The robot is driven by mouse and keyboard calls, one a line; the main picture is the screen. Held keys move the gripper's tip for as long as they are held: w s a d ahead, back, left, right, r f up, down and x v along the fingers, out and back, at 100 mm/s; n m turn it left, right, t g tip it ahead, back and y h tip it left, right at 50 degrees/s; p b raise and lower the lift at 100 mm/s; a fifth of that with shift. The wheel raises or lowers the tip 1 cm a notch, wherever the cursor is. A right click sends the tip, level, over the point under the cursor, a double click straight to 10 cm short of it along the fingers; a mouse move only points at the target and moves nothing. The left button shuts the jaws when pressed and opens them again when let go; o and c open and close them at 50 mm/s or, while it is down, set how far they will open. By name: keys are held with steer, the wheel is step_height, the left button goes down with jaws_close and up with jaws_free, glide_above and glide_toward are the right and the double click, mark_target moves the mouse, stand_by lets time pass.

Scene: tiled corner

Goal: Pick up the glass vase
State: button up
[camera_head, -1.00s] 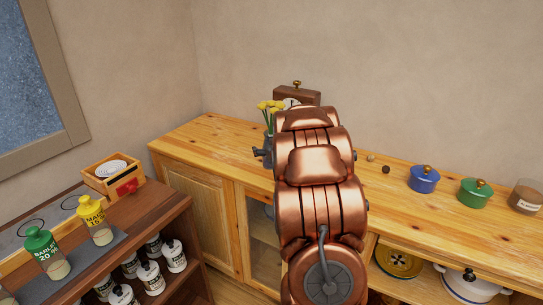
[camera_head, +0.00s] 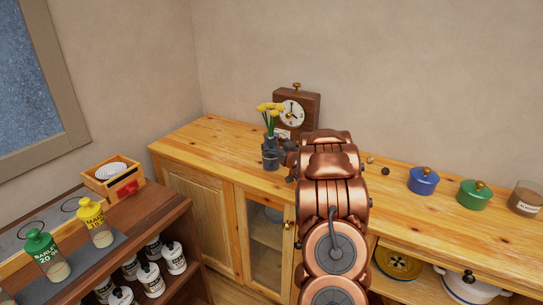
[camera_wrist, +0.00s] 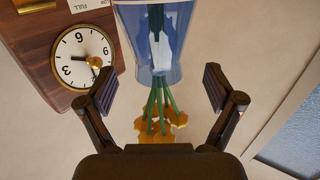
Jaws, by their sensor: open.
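The glass vase (camera_wrist: 148,62) is clear and bluish and holds yellow flowers (camera_wrist: 160,122) on green stems. The wrist view shows it upside down, with its rim between my two fingertips in the picture and a gap on each side. I cannot tell how deep it sits between the fingers. My gripper (camera_wrist: 160,84) is open and empty. In the head view the yellow flowers (camera_head: 270,108) rise behind my gripper (camera_head: 274,155), which hides most of the vase on the wooden counter (camera_head: 205,140).
A wooden clock (camera_head: 306,104) stands close behind and right of the vase. A blue pot (camera_head: 423,181), a green pot (camera_head: 474,194) and a jar (camera_head: 525,198) stand further right. The counter's left end is clear. A shelf with bottles (camera_head: 95,222) is at the left.

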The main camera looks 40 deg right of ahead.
steer(key=x, duration=0.1)
steer(key=p+x, duration=0.1)
steer(key=x, duration=0.1)
steer(key=shift+w+d+r, duration=0.15)
steer(key=shift+w+r, duration=0.05)
steer(key=shift+r, duration=0.05)
steer(key=shift+w+d+f+p, duration=0.2)
steer(key=shift+w+p, duration=0.2)
steer(key=shift+w, duration=0.2)
steer(key=shift+r, duration=0.1)
jaws_close()
